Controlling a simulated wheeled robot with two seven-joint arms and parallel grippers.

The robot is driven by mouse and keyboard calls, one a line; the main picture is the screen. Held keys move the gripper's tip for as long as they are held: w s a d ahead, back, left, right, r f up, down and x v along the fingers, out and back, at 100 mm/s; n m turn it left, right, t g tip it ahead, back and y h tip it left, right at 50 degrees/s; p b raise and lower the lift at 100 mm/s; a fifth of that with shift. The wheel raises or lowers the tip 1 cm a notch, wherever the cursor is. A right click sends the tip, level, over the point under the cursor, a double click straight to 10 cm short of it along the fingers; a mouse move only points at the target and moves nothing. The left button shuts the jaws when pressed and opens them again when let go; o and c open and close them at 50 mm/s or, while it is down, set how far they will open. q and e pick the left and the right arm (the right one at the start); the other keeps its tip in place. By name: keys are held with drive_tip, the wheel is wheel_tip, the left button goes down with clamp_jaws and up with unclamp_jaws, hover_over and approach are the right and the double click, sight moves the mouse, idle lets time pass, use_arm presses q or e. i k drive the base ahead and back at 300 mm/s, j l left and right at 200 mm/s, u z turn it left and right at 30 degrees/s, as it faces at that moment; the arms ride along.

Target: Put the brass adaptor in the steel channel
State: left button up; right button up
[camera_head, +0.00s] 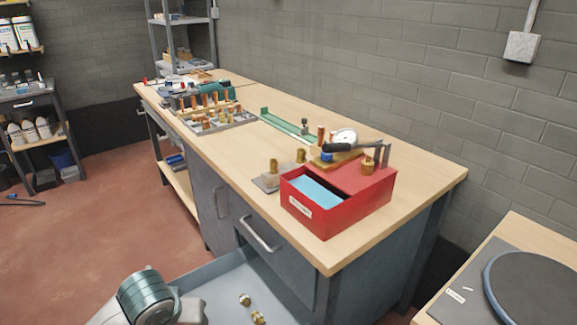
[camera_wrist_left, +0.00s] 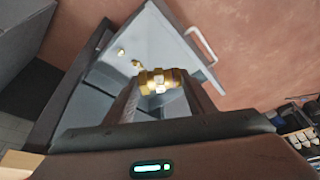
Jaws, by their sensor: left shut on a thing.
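My left gripper (camera_wrist_left: 162,95) is shut on a brass adaptor (camera_wrist_left: 160,80), seen in the left wrist view with a finger on each side of it. The adaptor is above the open drawer (camera_wrist_left: 165,35). In the head view only part of my left arm shows at the bottom left; the fingers and held adaptor are out of sight. Two more brass fittings (camera_head: 245,300) lie loose on the drawer floor. I cannot clearly identify the steel channel; a long green tray (camera_head: 285,124) and a low grey plate (camera_head: 270,183) are on the bench. My right gripper is not in view.
A red box (camera_head: 340,207) with a blue pad stands at the bench's near end, with brass fittings and a black-handled tool by it. A grey tray (camera_head: 215,126) holds several copper and brass parts. The bench's front strip (camera_head: 225,160) is partly clear.

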sight(288, 125)
drive_tip(key=k, duration=0.85)
drive_tip(key=z, duration=3.1)
drive_tip(key=k+j, duration=0.25)
drive_tip(key=j, duration=0.2)
drive_tip(key=k+j, duration=0.2)
drive_tip(key=j, duration=0.25)
drive_tip(key=k+j, duration=0.25)
drive_tip(key=j, duration=0.2)
drive_tip(key=k+j, duration=0.25)
drive_tip(key=j, duration=0.25)
drive_tip(key=k+j, duration=0.25)
drive_tip(key=j, duration=0.2)
drive_tip(key=k+j, duration=0.2)
drive_tip(key=j, duration=0.25)
drive_tip(key=k+j, duration=0.25)
drive_tip(key=j, duration=0.2)
drive_tip(key=k+j, duration=0.25)
drive_tip(key=j, duration=0.2)
